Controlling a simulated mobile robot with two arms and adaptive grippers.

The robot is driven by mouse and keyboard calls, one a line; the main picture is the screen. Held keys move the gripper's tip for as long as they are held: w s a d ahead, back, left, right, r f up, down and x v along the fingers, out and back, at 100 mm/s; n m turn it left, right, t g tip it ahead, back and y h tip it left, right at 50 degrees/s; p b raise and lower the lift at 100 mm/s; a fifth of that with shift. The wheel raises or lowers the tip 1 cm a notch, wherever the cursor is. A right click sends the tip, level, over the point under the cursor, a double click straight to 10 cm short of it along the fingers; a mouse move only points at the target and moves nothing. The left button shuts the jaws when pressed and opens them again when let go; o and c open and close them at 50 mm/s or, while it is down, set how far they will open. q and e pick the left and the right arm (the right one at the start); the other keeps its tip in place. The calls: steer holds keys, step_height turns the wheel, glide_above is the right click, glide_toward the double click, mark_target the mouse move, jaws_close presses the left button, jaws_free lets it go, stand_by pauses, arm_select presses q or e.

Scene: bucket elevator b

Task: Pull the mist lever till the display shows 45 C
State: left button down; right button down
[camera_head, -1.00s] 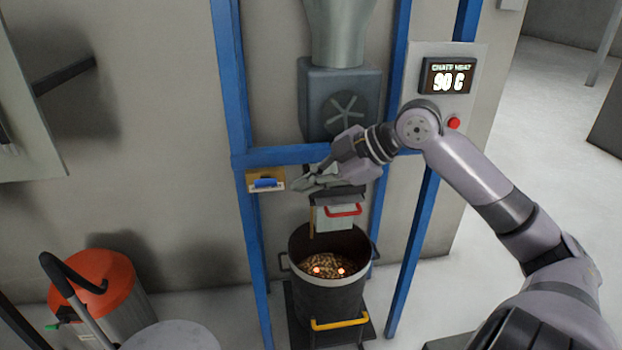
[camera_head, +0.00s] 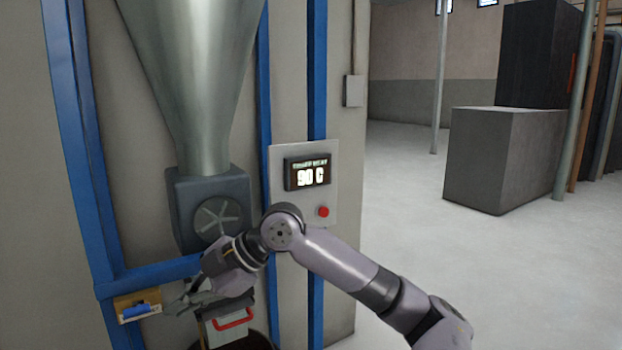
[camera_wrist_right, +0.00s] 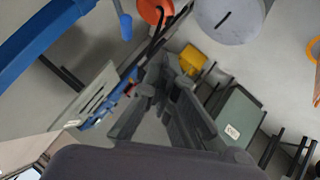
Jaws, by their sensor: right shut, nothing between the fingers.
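The display (camera_head: 307,173) on the grey panel reads "90 C" under a small heading that seems to say "chaff heat". A blue-handled part (camera_head: 136,311) sits on a yellowish plate on the blue frame at lower left; I cannot tell for sure that it is the mist lever. My right gripper (camera_head: 184,303) is shut and empty, to the right of that blue handle and apart from it, above the red-handled gate. Its dark fingers fill the middle of the right wrist view (camera_wrist_right: 165,110). My left gripper is not in view.
A red button (camera_head: 323,211) is below the display. A metal hopper (camera_head: 195,90) leads down to a grey fan housing (camera_head: 178,205). The red handle (camera_head: 234,319) is on a plate above the dark bucket. Blue posts stand close around my arm. The floor at right is open before a grey block (camera_head: 500,160).

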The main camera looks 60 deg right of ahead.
stand_by(0.3)
steer(key=w+r+m+t+h+p, duration=0.1)
steer(key=w+r+m+t+p, duration=0.2)
steer(key=w+m+t+p, duration=0.85)
steer(key=s+a+f+m+g+h+p, duration=0.3)
steer(key=s+a+m+h+p, duration=0.3)
steer(key=h+p, duration=0.8)
steer(key=s+m+g, duration=0.1)
steer(key=m, duration=0.2)
steer(key=shift+s+h, duration=0.2)
steer(key=shift+h, duration=0.1)
steer(key=shift+w+d, duration=0.1)
